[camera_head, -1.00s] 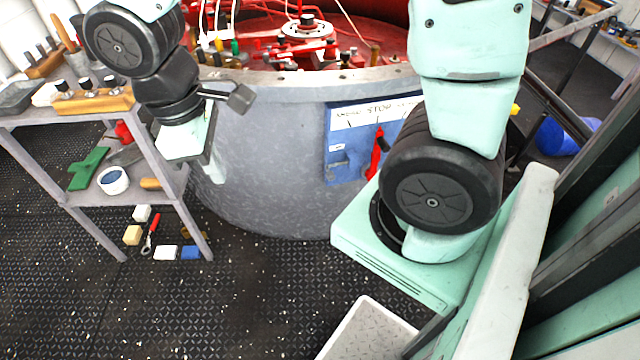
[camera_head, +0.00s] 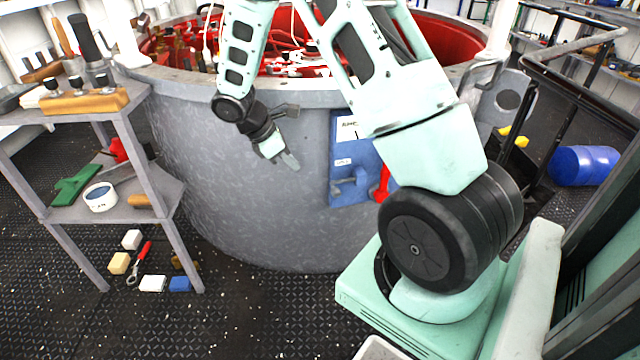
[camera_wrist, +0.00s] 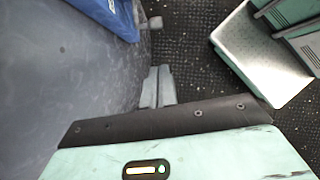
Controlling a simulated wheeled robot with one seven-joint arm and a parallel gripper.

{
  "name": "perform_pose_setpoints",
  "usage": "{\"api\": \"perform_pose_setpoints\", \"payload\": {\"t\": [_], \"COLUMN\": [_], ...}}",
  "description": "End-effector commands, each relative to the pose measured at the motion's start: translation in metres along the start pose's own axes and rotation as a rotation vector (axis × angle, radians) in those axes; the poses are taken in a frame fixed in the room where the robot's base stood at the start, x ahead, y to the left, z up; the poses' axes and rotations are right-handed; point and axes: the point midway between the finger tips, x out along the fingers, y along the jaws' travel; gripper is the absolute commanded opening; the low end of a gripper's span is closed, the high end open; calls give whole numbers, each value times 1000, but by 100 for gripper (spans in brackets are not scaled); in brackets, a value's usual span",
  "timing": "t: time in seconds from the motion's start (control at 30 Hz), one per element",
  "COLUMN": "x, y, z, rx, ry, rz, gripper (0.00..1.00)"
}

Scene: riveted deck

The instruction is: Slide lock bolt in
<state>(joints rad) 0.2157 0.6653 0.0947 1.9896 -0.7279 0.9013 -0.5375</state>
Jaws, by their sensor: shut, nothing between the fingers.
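The blue panel (camera_head: 341,158) is mounted on the outer wall of the big grey drum. The lock bolt (camera_head: 350,188), a grey piece, sits low on the panel; its right end is near my arm, and I cannot tell how far it is slid. My gripper (camera_head: 290,161) is shut and empty, left of the panel and apart from it. In the wrist view my gripper (camera_wrist: 158,88) shows closed fingers beside the drum wall. The blue panel (camera_wrist: 112,14) is at the top there, with a small grey end (camera_wrist: 154,22) sticking out beside it.
A red handle (camera_head: 382,186) is on the panel, partly behind my arm. The grey drum (camera_head: 250,215) curves across the middle. A shelf cart (camera_head: 150,205) with tools stands left. A blue barrel (camera_head: 583,165) lies at the right. The dark floor before the drum is mostly clear.

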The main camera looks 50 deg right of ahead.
Motion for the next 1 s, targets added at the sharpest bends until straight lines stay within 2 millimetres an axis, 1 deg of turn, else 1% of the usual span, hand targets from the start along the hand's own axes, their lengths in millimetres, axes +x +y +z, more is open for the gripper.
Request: {"api": "perform_pose_setpoints", "payload": {"t": [0.17, 0.27, 0.5, 0.6, 0.7, 0.8, 1.0], "x": [19, 38, 89, 106, 118, 127, 133], "y": [-1, -1, -1, -1, -1, -1, 0], "z": [-1, -1, -2, -1, 10, 15, 21], "rx": [1, 0, 1, 2, 3, 3, 1], "ry": [-1, -1, -1, 0, 0, 0, 0], "rz": [-4, -5, -5, -4, -3, -2, 0], "gripper": [0, 0, 0, 0, 0, 0, 0]}}
